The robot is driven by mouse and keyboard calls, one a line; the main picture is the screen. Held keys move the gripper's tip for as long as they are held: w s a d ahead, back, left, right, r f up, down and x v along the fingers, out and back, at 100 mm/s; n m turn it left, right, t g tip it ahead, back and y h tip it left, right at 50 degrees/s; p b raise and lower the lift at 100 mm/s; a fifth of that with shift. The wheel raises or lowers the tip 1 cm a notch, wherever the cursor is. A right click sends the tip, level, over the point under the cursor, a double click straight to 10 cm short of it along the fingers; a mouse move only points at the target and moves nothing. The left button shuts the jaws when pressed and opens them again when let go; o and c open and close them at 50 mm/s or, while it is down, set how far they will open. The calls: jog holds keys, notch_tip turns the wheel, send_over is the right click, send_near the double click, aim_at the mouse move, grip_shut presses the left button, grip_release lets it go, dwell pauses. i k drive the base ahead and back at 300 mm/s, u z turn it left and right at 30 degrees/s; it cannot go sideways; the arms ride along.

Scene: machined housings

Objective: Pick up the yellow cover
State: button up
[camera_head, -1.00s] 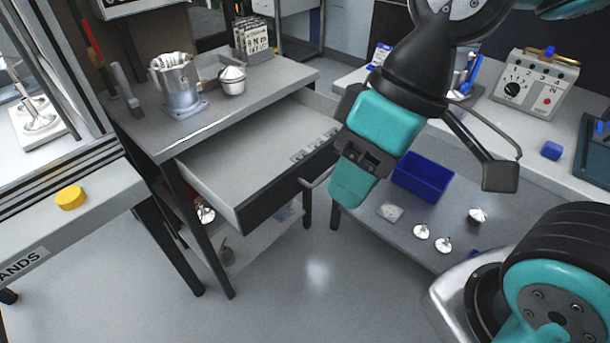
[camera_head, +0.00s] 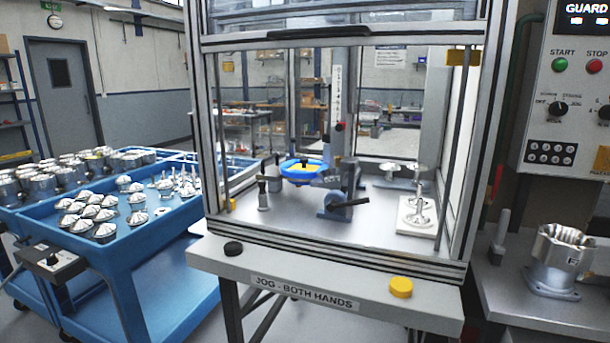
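A yellow piece with a dark knob (camera_head: 303,167) sits in a blue ring-shaped holder (camera_head: 290,178) inside the framed enclosure; I cannot tell for sure that it is the yellow cover. A small yellow patch (camera_head: 93,158) also shows among the metal housings on the blue cart at the left, too small to make out. A round yellow button (camera_head: 401,287) is on the front rail of the enclosure's bench. My gripper is not in view.
The enclosure's bench (camera_head: 350,310) reads "JOG - BOTH HANDS" and has a black button (camera_head: 233,248) at left. A blue cart (camera_head: 150,230) holds several metal cones and housings. A metal housing (camera_head: 558,258) stands on the right bench. A control box (camera_head: 575,100) hangs above.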

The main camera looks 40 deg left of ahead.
aim_at(304, 165)
jog(key=u, duration=1.8)
jog(key=i, duration=1.5)
jog(key=u, duration=0.15)
